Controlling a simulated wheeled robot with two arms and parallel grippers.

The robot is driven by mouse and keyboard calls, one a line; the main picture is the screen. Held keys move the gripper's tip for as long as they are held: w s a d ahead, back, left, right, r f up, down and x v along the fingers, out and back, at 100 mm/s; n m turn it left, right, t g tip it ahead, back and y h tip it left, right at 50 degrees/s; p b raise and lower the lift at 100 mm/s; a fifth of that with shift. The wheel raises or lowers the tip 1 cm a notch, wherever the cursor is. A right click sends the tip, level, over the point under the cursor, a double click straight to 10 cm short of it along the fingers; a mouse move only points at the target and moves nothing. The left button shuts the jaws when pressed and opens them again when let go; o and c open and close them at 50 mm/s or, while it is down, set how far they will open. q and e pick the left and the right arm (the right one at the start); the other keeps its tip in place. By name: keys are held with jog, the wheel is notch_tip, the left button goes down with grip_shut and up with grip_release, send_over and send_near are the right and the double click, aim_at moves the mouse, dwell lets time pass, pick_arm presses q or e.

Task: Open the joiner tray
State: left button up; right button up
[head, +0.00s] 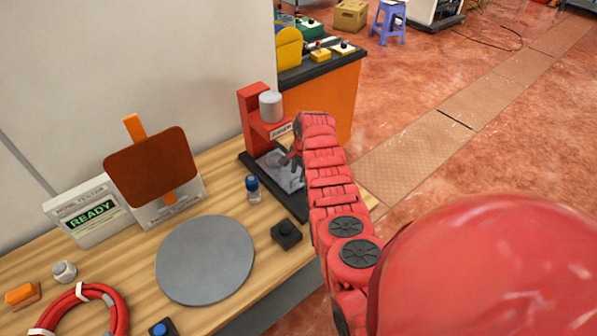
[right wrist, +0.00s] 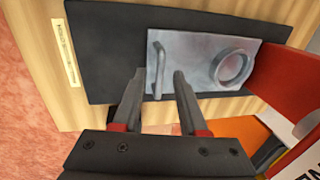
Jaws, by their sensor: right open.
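The joiner (head: 252,112) is a red stand with a grey cylinder on top, on a black base at the table's far right end. Its grey metal tray (head: 271,160) lies on that base, partly hidden by my right gripper (head: 293,160). In the right wrist view the tray (right wrist: 195,72) shows a bar handle (right wrist: 158,65) at its left end and a round ring (right wrist: 233,67). My right gripper (right wrist: 159,76) is open, with the handle appearing between its fingertips. I cannot tell whether the fingers reach down around it. My left gripper is not in view.
A black button box (head: 286,234) and a blue-capped bottle (head: 253,190) stand near the joiner. The joiner's red post (right wrist: 285,85) rises beside the tray.

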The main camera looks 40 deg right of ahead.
grip_shut()
dwell(1.5)
